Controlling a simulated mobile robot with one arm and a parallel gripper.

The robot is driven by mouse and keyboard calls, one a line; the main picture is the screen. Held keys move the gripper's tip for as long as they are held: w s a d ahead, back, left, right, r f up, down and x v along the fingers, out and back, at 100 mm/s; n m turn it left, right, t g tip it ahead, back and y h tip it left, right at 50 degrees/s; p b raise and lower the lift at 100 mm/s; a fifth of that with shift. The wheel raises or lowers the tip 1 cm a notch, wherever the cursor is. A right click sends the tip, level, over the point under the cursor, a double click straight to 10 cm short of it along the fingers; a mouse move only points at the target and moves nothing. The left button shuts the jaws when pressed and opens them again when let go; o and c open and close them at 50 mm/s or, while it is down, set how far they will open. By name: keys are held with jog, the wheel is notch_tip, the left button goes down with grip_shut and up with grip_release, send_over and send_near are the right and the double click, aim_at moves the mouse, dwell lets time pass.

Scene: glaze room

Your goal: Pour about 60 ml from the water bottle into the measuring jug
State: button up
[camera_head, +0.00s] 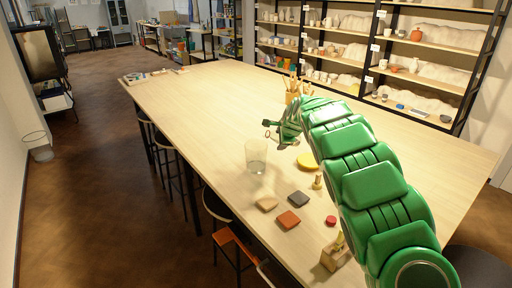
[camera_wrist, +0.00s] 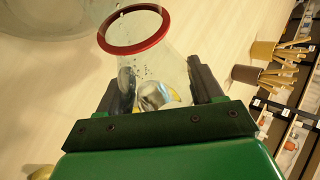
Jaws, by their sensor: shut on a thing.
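The measuring jug (camera_head: 256,157) is a clear, straight-sided vessel, upright on the long wooden table in the head view. Part of a large clear round shape (camera_wrist: 45,14), apparently the jug, shows at the upper left of the wrist view. My gripper (camera_wrist: 166,84) is shut on the clear water bottle (camera_wrist: 170,55), which has a red ring (camera_wrist: 133,47) around its mouth. The bottle's mouth end lies towards the jug's side in the wrist view. In the head view my gripper (camera_head: 275,131) is above and right of the jug. The bottle's tilt and water level are unclear.
On the wooden table (camera_head: 205,100) near the jug lie a beige tile (camera_head: 267,203), a rust tile (camera_head: 289,220), a dark tile (camera_head: 299,198) and a yellow disc (camera_head: 308,161). A pot of tools (camera_head: 292,97) stands behind my arm. The table's left and far parts are mostly clear.

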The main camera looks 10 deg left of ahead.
jog(key=shift+s+a+r+m+g+y, duration=0.1)
jog(key=shift+s+a+m+g+y, duration=0.15)
jog(key=shift+a+m+g+y, duration=0.4)
jog(key=shift+s+a+f+y, duration=0.2)
jog(key=shift+f+y, duration=0.1)
jog(key=shift+y, duration=0.45)
jog(key=shift+m+g+y, duration=0.45)
jog(key=shift+g+y, duration=0.1)
jog(key=shift+y, duration=0.25)
jog(key=r, duration=0.6)
jog(key=shift+s+a+r, duration=0.2)
jog(key=shift+a+r, duration=0.1)
jog(key=shift+w+d+f+m+g+y, duration=0.2)
jog(key=shift+f+m+g+y, duration=0.15)
jog(key=shift+f+y, duration=0.3)
jog(key=shift+d+r+m+g+y, duration=0.15)
jog(key=shift+m+y, duration=0.1)
jog(key=shift+y, duration=0.2)
jog(key=shift+a+r+m+g+y, duration=0.1)
jog(key=shift+m+y, duration=0.1)
jog(key=shift+y, duration=0.2)
jog(key=shift+d+m+g+y, duration=0.1)
jog(key=shift+m+g+y, duration=0.2)
jog(key=shift+m+y, duration=0.5)
jog(key=shift+y, duration=0.4)
